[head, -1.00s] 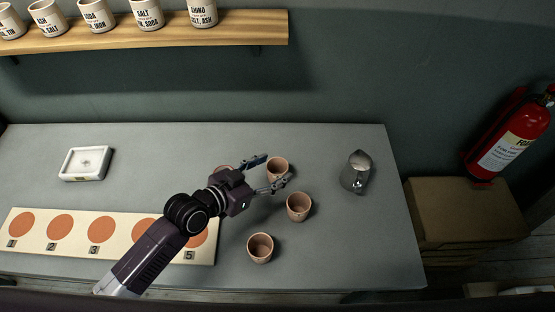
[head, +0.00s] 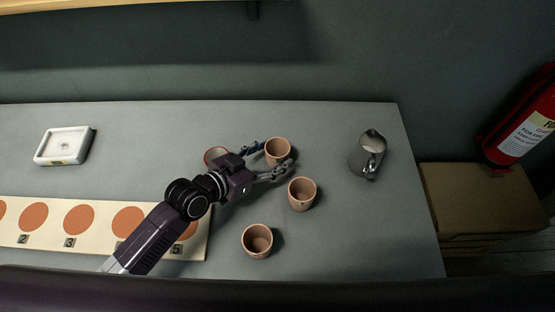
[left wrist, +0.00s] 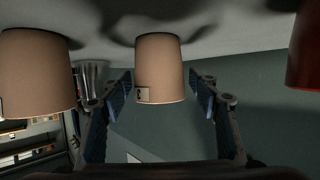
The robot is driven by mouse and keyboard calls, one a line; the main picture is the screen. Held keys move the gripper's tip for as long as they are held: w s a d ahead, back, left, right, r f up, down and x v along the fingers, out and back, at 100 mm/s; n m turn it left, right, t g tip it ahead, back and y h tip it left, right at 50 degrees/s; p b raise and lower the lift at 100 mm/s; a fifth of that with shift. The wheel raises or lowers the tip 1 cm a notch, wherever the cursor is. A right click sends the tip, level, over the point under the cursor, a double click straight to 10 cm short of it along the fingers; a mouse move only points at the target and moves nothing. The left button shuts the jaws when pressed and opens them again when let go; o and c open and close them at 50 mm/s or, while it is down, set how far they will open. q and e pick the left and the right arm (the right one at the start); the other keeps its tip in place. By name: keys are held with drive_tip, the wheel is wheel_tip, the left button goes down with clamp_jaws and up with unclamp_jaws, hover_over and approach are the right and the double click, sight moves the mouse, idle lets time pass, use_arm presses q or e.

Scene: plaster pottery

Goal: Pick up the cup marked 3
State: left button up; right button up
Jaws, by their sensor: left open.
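A tan cup (head: 278,148) stands upright at the fingertips of my left gripper (head: 265,160). In the left wrist view the same cup (left wrist: 160,62) is between the two open fingers of the gripper (left wrist: 162,95), with a gap on both sides. It carries a small label, and I cannot read its mark for sure. Another tan cup (head: 302,194) stands just right of the gripper, and one more (head: 257,241) is nearer the front. A reddish cup (head: 213,153) is partly hidden behind the gripper. My right gripper is not in view.
A pale board (head: 50,237) with orange discs and number tags lies at the front left, partly under my arm. A white square dish (head: 63,146) is at the back left. A metal pitcher (head: 368,156) stands at the right. The grey table (head: 330,130) is otherwise clear.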

sight(284, 150)
use_arm(q)
drive_tip(key=shift+p+x, duration=0.3)
drive_tip(key=shift+x, duration=3.7)
drive_tip(key=shift+f, duration=0.15)
drive_tip(key=shift+s, duration=0.1)
drive_tip(key=c, duration=1.5)
